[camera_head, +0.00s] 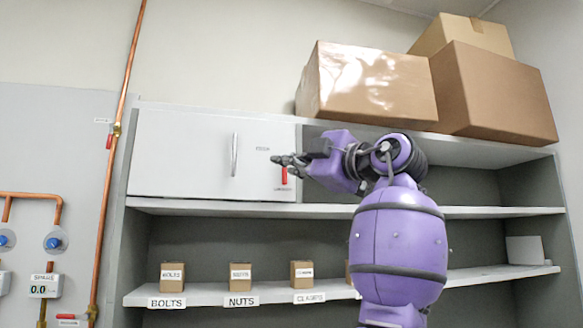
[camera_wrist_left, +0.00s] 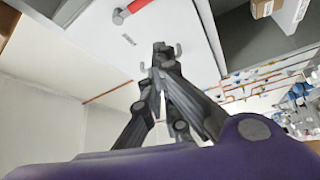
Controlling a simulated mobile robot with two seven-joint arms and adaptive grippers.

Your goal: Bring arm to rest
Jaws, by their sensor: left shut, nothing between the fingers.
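My purple left arm rises in front of the shelving in the head view. Its dark left gripper (camera_head: 281,160) points left, in front of the right part of a white cabinet door (camera_head: 180,150). The gripper also shows in the left wrist view (camera_wrist_left: 163,50). Its fingers are together with nothing between them. A red lever (camera_head: 284,176) shows just below the fingertips in the head view; I cannot tell whether they touch. My right gripper is in neither view.
Large cardboard boxes (camera_head: 375,88) sit on top of the shelving. Small labelled boxes, including bolts (camera_head: 172,277) and nuts (camera_head: 241,276), stand on the lower shelf (camera_head: 210,291). Copper pipes (camera_head: 113,160) run along the left wall. The upper shelf right of my arm is empty.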

